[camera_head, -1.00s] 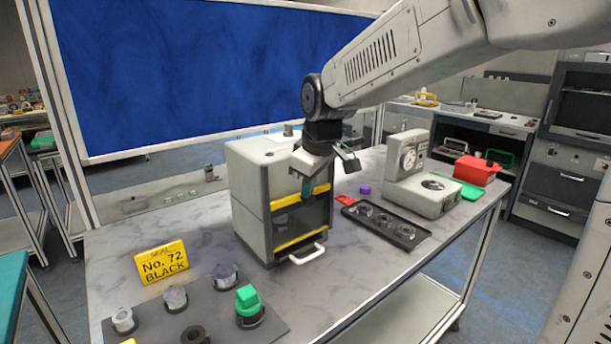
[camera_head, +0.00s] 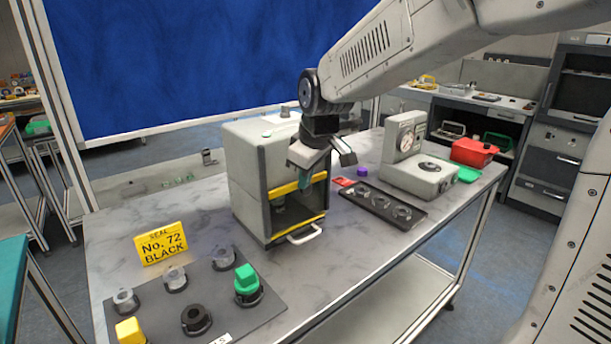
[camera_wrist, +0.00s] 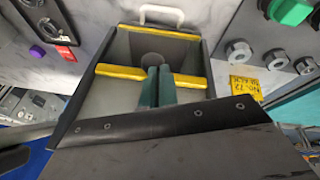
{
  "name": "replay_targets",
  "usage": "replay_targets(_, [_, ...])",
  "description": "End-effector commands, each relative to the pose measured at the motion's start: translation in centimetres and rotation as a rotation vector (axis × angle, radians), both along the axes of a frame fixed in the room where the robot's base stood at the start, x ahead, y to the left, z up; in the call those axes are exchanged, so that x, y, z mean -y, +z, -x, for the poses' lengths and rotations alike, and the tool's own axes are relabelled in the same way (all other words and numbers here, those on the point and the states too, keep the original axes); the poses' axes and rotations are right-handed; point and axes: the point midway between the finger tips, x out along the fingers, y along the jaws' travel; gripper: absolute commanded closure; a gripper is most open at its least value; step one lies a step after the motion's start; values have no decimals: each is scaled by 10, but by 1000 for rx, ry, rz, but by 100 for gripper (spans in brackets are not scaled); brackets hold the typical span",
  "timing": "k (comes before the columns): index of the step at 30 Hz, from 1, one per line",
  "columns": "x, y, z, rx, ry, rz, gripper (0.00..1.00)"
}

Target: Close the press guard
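The press is a pale grey box (camera_head: 250,150) on the marbled table. Its front has an upper yellow bar (camera_head: 298,187), a lower yellow bar (camera_head: 297,230) and a white handle (camera_head: 301,235) at the bottom. Between the bars I see into a dark interior with a pale round part. I cannot tell whether a clear guard panel covers it. My gripper (camera_head: 303,182) is at the upper bar. In the wrist view its two teal fingers (camera_wrist: 158,87) lie side by side with a thin gap, across the upper yellow bar (camera_wrist: 125,72). No held thing shows between them.
A black tray of rings (camera_head: 384,204) and a grey gauge device (camera_head: 417,170) stand to the right, with a red box (camera_head: 474,152) beyond. A dark mat (camera_head: 225,295) with several knobs and a yellow sign (camera_head: 161,243) are to the left. Bare tabletop lies between.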

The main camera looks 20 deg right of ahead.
Motion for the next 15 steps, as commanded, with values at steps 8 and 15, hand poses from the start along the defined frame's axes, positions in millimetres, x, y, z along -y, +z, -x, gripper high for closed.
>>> replay_targets(8, [-11,36,11,3,-4,-1,100])
replay_targets(15, [-8,90,29,7,-5,-1,100])
